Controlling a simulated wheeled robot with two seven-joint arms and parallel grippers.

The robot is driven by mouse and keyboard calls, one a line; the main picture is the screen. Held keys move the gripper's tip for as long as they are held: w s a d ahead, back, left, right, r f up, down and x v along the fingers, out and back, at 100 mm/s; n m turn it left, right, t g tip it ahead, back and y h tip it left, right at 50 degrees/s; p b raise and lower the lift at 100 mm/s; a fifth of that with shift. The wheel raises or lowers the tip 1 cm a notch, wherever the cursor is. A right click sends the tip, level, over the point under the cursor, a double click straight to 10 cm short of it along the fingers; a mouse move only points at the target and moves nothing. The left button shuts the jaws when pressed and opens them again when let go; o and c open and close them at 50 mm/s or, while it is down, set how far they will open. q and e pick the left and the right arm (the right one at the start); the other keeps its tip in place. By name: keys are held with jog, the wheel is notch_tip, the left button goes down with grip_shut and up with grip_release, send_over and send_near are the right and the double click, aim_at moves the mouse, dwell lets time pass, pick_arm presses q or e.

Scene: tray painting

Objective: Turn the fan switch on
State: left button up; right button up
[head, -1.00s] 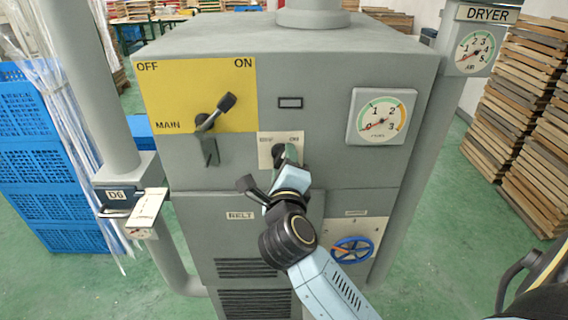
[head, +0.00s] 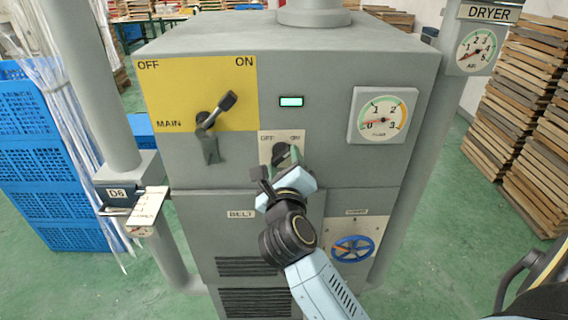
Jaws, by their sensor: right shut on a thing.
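A pale switch plate (head: 268,157) marked OFF and ON sits on the front of the grey dryer cabinet, with a dark knob (head: 280,151) on it. My right gripper (head: 284,158) is at this plate, shut on the knob. Its fingers cover much of the knob, so its exact angle is hard to tell. A small lamp (head: 291,101) above the plate glows pale cyan-green. My left gripper is not in view.
The yellow MAIN panel (head: 180,85) with its lever (head: 217,109) is at upper left, the lever tilted toward ON. A round gauge (head: 382,116) is to the right. A D6 box (head: 118,194) is on the left pipe.

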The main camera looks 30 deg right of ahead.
jog(key=o, duration=1)
jog(key=shift+s, duration=0.1)
jog(key=b+v, duration=0.3)
jog(key=v, duration=1)
jog(key=shift+s+a+b, duration=0.1)
jog(key=shift+s+b, duration=0.05)
jog(key=shift+b, duration=0.15)
jog(key=shift+f, duration=0.1)
